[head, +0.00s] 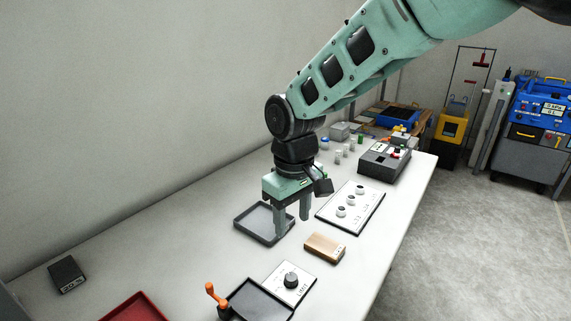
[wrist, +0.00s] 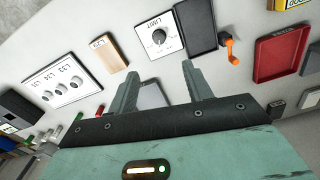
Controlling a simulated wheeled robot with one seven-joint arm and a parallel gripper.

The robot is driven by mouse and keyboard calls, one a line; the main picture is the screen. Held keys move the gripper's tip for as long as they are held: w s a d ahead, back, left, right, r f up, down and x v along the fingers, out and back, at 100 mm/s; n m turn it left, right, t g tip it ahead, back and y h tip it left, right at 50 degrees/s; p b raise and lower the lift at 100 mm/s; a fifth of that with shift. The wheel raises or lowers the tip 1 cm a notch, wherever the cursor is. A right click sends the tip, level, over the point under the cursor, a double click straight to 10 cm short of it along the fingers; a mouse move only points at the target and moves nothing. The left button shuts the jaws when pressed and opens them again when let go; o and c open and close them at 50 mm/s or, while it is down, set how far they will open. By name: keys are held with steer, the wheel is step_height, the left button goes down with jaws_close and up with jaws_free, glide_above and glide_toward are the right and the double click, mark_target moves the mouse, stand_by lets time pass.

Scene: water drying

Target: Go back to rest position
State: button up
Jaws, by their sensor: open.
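My gripper (head: 292,222) hangs from the green arm over the white table, fingers pointing down. Its two fingers stand apart with nothing between them in the wrist view (wrist: 160,82). In the head view it is above and in front of a dark grey tray (head: 246,229), partly hiding it. The tray shows empty where visible, and a part of it appears between the fingers in the wrist view (wrist: 152,97). I cannot tell the exact height of the fingertips above the table.
Close by are a wooden block (head: 324,248), a white panel with several knobs (head: 338,221), a dial panel (head: 298,278), a black tray with an orange handle (head: 260,303) and a red tray (head: 133,308). A grey device (head: 384,168) stands farther back.

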steer(key=s+d+r, duration=0.1)
steer(key=s+d, duration=0.3)
steer(key=s, duration=0.4)
steer(key=s+d+r+p, duration=0.1)
steer(key=s+d, duration=0.3)
steer(key=s, duration=0.4)
steer(key=s+d+r+p, duration=0.1)
steer(key=s+d+r, duration=0.2)
steer(key=s, duration=0.5)
steer(key=shift+d+m+y, duration=0.3)
steer(key=shift+d+m, duration=0.1)
